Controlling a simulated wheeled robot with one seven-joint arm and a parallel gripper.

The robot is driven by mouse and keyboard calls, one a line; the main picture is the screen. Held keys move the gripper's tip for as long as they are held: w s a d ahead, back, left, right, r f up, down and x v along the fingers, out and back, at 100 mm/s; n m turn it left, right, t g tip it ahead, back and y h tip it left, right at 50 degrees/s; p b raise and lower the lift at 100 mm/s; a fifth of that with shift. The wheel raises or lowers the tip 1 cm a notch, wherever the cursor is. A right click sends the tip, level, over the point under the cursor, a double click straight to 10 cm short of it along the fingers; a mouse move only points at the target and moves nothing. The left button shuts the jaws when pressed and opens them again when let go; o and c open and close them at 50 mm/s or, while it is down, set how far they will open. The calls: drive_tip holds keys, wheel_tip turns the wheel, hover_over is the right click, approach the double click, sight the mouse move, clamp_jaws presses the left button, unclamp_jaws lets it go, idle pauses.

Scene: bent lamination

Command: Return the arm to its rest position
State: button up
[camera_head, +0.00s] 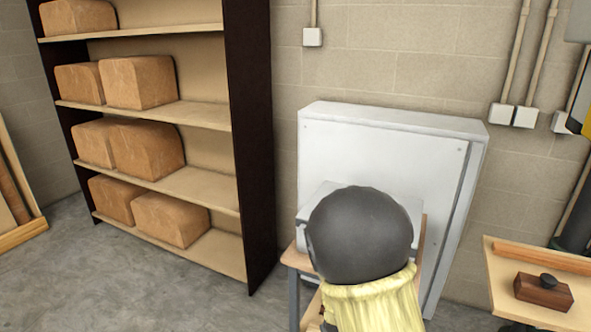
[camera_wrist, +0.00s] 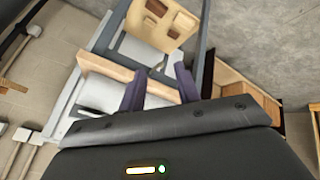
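My gripper (camera_wrist: 159,70) shows in the wrist view with its two dark purple fingers apart. I see nothing held between them; only a pale surface and a wooden edge show behind the gap. In the head view my gripper cannot be made out. A dark grey rounded part with a yellow ribbed sleeve, which looks like my own arm, rises at the lower middle of the head view. It hides part of a small wooden table and of what stands on it.
A shelf unit (camera_head: 248,140) with several brown blocks stands at the left. A white cabinet (camera_head: 380,150) stands against the block wall, behind the small table (camera_head: 292,260). At the right, a wooden surface (camera_head: 500,270) bears a brown block with a dark knob (camera_head: 543,290). Floor shows at lower left.

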drive_tip(key=s+d+r+m+g+y+p, duration=0.2)
drive_tip(key=s+r+m+g+p, duration=0.1)
drive_tip(key=s+r, duration=0.9)
drive_tip(key=shift+s+d+r+m+g, duration=0.15)
drive_tip(key=shift+s+d+m+g, duration=0.2)
drive_tip(key=shift+s, duration=0.2)
